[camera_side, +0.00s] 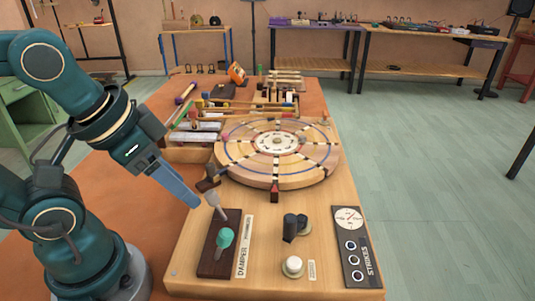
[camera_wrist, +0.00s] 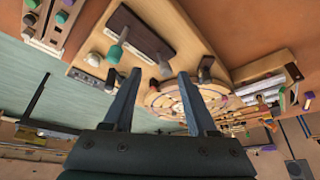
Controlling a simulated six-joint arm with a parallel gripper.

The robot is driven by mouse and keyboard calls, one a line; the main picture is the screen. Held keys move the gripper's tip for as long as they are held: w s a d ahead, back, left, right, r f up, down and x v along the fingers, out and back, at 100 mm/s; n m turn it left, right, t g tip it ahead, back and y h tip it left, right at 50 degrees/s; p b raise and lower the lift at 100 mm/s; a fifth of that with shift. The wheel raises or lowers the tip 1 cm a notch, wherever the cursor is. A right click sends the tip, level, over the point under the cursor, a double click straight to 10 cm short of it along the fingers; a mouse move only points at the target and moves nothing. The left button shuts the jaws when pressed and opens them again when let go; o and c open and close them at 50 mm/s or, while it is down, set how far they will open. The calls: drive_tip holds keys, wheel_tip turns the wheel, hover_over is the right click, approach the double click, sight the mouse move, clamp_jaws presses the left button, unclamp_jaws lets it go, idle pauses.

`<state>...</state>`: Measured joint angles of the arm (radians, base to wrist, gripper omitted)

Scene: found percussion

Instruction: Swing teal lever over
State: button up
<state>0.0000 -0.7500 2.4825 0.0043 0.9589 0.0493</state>
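The teal lever knob (camera_side: 225,238) sits over a dark wooden plate (camera_side: 207,266) beside the label DAMPER (camera_side: 245,247). In the wrist view the teal knob (camera_wrist: 115,53) is on a short grey rod above the dark plate (camera_wrist: 140,28). My gripper (camera_side: 197,203) is above and to the left of the plate in the side view, up from the knob. In the wrist view my gripper (camera_wrist: 158,75) has its two fingers well apart with nothing held between them. The teal knob appears beyond the left fingertip, apart from it as far as I can tell.
A large round wooden disc (camera_side: 235,152) lies behind the plate. A black knob (camera_side: 290,228), a white button (camera_side: 292,266) and a STRIKES panel (camera_side: 351,250) stand to the right. A grey-tipped rod (camera_side: 214,200) and dark block (camera_side: 207,185) are close to my fingertips.

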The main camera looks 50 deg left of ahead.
wheel_tip(320, 180, up, 3)
drive_tip(key=m+g, duration=0.2)
drive_tip(key=m, duration=0.1)
drive_tip(key=m+g+y, duration=0.3)
drive_tip(key=m+g, duration=0.3)
drive_tip(key=m, duration=0.2)
hover_over(228, 233)
drive_tip(key=w+d, duration=0.1)
drive_tip(key=d, duration=0.1)
drive_tip(key=f, duration=0.4)
drive_tip(key=shift+w+a, duration=0.2)
drive_tip(key=shift+a, duration=0.05)
drive_tip(key=shift+x, duration=2.3)
clamp_jaws()
